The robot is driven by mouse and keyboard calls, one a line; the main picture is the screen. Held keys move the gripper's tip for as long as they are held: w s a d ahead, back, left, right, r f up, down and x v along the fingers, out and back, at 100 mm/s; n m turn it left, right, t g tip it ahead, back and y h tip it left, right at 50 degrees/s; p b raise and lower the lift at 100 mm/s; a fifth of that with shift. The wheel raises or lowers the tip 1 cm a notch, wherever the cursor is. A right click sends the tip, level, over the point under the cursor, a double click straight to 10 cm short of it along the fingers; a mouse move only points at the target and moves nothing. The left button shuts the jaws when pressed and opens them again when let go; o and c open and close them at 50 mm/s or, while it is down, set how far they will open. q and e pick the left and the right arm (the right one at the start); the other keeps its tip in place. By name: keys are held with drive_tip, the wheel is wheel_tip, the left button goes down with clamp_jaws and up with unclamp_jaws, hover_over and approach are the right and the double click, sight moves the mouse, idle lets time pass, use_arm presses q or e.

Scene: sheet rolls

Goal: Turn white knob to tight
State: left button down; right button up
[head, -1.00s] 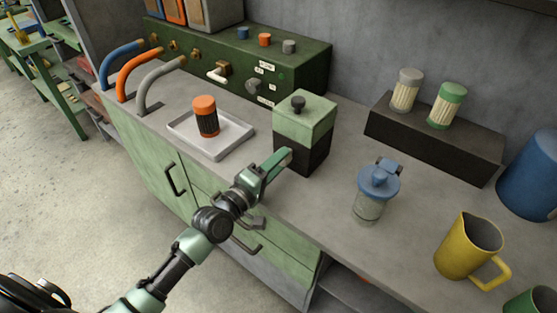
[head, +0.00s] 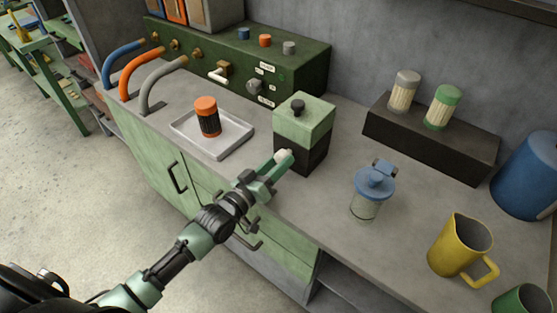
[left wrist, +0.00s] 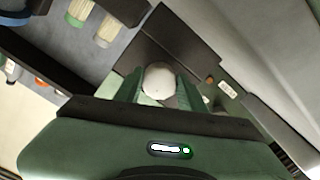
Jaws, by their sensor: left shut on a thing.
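The white knob (head: 286,155) sits on the front of a green and black box (head: 305,127) on the counter. In the left wrist view the knob (left wrist: 158,80) is a round white disc between the two green fingers. My left gripper (head: 279,163) reaches the box's front from the lower left and is shut on the knob. The fingers hide part of the knob, and I see no mark that tells how tight it is. My right gripper is not in view.
A tray (head: 233,149) with an orange-topped jar (head: 207,116) stands left of the box. A blue-lidded jar (head: 373,190) and a yellow jug (head: 461,247) stand to the right. A green panel (head: 310,80) with small knobs is behind. Counter between box and blue-lidded jar is clear.

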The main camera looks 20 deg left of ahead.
use_arm(q)
drive_tip(key=shift+f+m, duration=0.15)
drive_tip(key=shift+m, duration=0.55)
drive_tip(key=c, duration=1)
unclamp_jaws()
drive_tip(key=shift+o, duration=0.7)
drive_tip(key=v, duration=0.7)
drive_tip(key=shift+s+a, duration=0.1)
drive_tip(key=shift+s, duration=0.3)
